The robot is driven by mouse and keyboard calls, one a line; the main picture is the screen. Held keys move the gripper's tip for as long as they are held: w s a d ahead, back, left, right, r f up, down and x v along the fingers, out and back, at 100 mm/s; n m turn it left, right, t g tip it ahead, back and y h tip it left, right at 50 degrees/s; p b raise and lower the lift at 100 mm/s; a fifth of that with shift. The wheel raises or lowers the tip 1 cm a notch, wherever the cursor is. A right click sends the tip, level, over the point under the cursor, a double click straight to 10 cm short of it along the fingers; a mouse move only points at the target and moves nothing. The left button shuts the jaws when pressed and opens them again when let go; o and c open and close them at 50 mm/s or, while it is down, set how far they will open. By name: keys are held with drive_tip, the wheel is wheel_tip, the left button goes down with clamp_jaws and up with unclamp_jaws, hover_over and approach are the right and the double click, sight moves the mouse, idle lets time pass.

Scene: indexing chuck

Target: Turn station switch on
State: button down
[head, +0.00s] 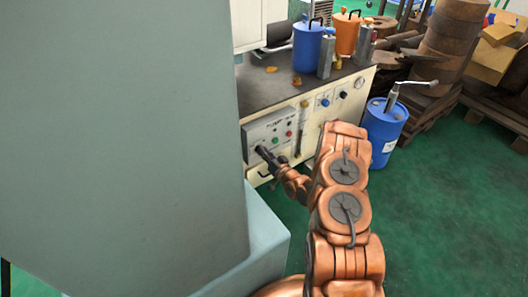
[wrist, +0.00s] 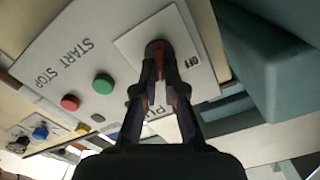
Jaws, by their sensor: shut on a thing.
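The station switch (wrist: 157,46) is a dark round knob with a red lever on a white plate (wrist: 196,42). An OFF label (wrist: 193,62) shows beside it, and any ON mark is hidden. My gripper (wrist: 160,68) is shut on the switch, its two dark fingers at either side of the lever. In the head view my gripper (head: 263,153) reaches the lower left of the grey control panel (head: 256,133) and hides the switch there.
Green START (wrist: 103,83) and red STOP (wrist: 70,102) buttons sit close to my fingers. A large grey-blue body (head: 120,130) fills the left of the head view. A blue barrel (head: 382,130) stands right of the bench; green floor is free at the lower right.

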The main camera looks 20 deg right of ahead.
drive_tip(key=shift+m, duration=0.3)
drive_tip(key=c, duration=1.3)
unclamp_jaws()
drive_tip(key=shift+o, duration=0.2)
drive_tip(key=shift+s, duration=0.15)
drive_tip(key=s+d, duration=0.2)
drive_tip(key=s, duration=0.9)
drive_tip(key=shift+s+d, duration=0.2)
drive_tip(key=shift+s, duration=0.05)
